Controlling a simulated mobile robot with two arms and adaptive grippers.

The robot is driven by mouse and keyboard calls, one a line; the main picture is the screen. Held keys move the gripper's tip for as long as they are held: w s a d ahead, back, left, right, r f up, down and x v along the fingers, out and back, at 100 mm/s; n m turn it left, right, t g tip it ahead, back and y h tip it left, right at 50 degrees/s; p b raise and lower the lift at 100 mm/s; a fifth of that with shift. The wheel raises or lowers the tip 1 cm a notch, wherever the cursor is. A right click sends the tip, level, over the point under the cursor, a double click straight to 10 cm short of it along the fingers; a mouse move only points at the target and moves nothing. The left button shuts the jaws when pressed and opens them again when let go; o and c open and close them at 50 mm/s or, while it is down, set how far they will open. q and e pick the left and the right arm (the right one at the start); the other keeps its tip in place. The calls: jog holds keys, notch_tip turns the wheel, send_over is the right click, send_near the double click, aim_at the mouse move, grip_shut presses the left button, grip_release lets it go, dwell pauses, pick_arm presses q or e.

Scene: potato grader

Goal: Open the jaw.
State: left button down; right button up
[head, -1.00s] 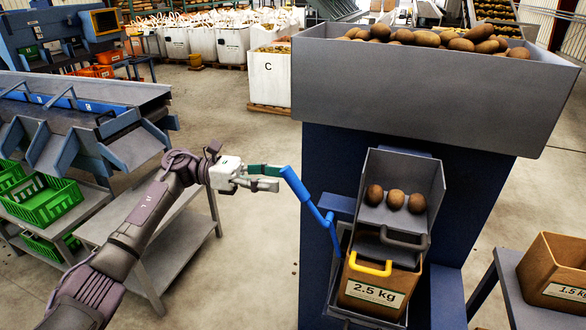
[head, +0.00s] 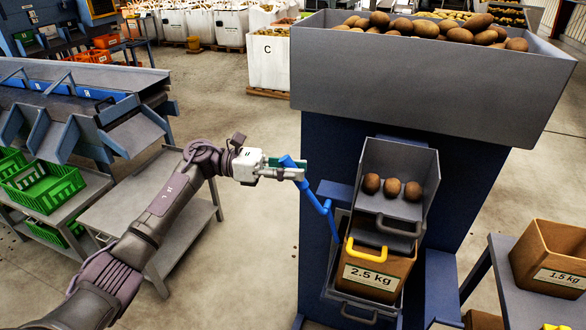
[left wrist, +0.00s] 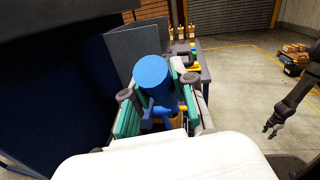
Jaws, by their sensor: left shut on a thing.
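The blue lever (head: 318,195) stands on the left side of the grader, with its thick grip pointing up and left. My left gripper (head: 292,170) is shut around this grip; in the left wrist view the blue grip (left wrist: 153,75) sits between the teal finger pads (left wrist: 158,108). The grey chute (head: 405,206) holds three potatoes (head: 392,187) above a brown 2.5 kg bag (head: 388,262) with a yellow handle. A dark grey curved handle (head: 398,229) crosses the bag's top. The jaw itself I cannot make out clearly. My right gripper (left wrist: 272,125) shows small and dark in the left wrist view.
The grey hopper (head: 420,75) full of potatoes overhangs the chute. A 1.5 kg bag (head: 550,258) stands on a table at the right. A grey bench (head: 150,200) and green crates (head: 45,190) are at the left. Open floor lies between bench and grader.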

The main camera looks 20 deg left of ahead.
dwell(0.4)
pick_arm(q)
jog(key=shift+d+r+y, duration=0.3)
jog(key=shift+d+y, duration=0.1)
jog(key=shift+y, duration=0.1)
jog(key=shift+d+r+m+y+b, duration=0.2)
jog(key=shift+d+r+y, duration=0.1)
jog(key=shift+d+y, duration=0.2)
jog(key=shift+d+r+m+y+b, duration=0.1)
jog(key=shift+d+r+y+b, duration=0.15)
jog(key=shift+d+y, duration=0.2)
jog(key=shift+d+r+y, duration=0.15)
jog(key=shift+d+y, duration=0.3)
jog(key=shift+d, duration=0.1)
jog(key=shift+d+r+y, duration=0.15)
jog(key=shift+d+y, duration=0.25)
jog(key=shift+d, duration=0.15)
jog(key=shift+d+y, duration=0.7)
jog(key=c, duration=0.9)
grip_release()
jog(key=shift+s+d, duration=0.1)
